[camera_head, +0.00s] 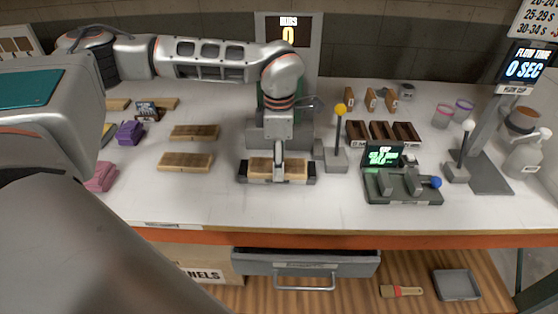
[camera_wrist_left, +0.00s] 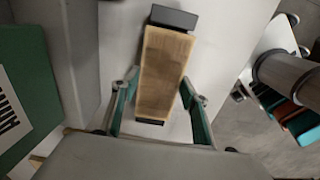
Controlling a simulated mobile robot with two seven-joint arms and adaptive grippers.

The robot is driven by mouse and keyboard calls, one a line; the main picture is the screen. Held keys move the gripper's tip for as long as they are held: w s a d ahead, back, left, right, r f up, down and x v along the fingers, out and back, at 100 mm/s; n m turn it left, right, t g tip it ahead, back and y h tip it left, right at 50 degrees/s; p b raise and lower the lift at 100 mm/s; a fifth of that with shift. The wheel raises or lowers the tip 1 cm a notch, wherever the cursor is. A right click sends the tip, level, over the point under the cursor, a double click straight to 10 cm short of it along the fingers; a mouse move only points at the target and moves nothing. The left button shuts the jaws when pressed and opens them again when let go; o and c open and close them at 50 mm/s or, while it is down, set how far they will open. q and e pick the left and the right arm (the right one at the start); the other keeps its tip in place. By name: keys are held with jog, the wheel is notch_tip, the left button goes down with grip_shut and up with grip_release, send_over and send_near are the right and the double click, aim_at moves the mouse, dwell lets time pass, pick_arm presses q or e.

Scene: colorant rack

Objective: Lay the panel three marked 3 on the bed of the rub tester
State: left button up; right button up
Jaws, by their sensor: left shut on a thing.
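A light wooden panel (camera_head: 262,167) is at the bed (camera_head: 310,179) of the rub tester (camera_head: 266,135), lengthwise between the bed's dark end blocks. In the left wrist view the panel (camera_wrist_left: 163,70) runs between my fingers, with a dark end block (camera_wrist_left: 173,17) past its far end. My left gripper (camera_head: 279,171) points down over the panel's middle and is shut on it. I cannot tell whether the panel rests fully on the bed or is slightly above it. No number on it is legible. My right gripper is out of view.
Two other wooden panels (camera_head: 195,132) (camera_head: 185,161) lie left of the tester. A yellow-knobbed lever (camera_head: 340,110) stands close to the right of the bed, then a grey device (camera_head: 402,188). A drawer (camera_head: 305,264) is below the table edge.

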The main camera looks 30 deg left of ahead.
pick_arm(q)
jog(key=shift+f, duration=0.2)
jog(key=o, duration=1.1)
jog(key=shift+r, duration=0.1)
jog(key=shift+r, duration=0.25)
notch_tip(320, 180, up, 12)
jog(key=shift+f, duration=0.1)
